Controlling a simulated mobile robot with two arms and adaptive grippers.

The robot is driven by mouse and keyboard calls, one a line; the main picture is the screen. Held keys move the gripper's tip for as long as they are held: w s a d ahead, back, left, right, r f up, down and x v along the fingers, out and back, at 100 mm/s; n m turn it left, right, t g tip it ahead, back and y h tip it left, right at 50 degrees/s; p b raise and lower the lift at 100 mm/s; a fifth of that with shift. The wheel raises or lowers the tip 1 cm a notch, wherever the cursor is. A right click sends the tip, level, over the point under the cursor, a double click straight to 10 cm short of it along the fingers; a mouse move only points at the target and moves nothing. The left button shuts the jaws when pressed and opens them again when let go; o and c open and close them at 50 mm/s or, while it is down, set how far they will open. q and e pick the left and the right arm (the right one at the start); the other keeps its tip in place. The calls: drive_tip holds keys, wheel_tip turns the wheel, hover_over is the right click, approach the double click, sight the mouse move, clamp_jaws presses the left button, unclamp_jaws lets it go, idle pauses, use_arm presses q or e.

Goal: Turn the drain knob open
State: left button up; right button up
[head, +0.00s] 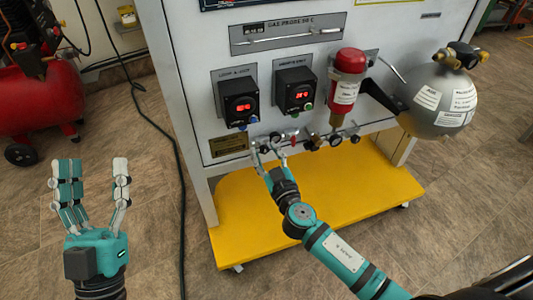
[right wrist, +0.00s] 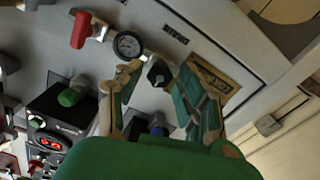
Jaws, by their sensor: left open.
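The drain knob, which I take to be the small black knob (right wrist: 158,72), sits on the panel between the fingers of my right gripper (right wrist: 157,88) in the right wrist view. The fingers stand on either side of it with gaps; contact cannot be made out. In the head view my right gripper (head: 267,152) is at the lower left of the panel, by the valve row, where its fingers partly hide the knob. My left gripper (head: 90,190) is open and empty, fingers up, over the floor left of the stand.
A gauge (right wrist: 128,45) and a red lever (right wrist: 80,30) are close beside the knob. Two black control boxes (head: 238,97) and a red cylinder (head: 347,75) are above the valve row. A yellow base (head: 320,200) sticks out below. A red tank (head: 40,95) stands at left.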

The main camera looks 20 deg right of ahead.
clamp_jaws()
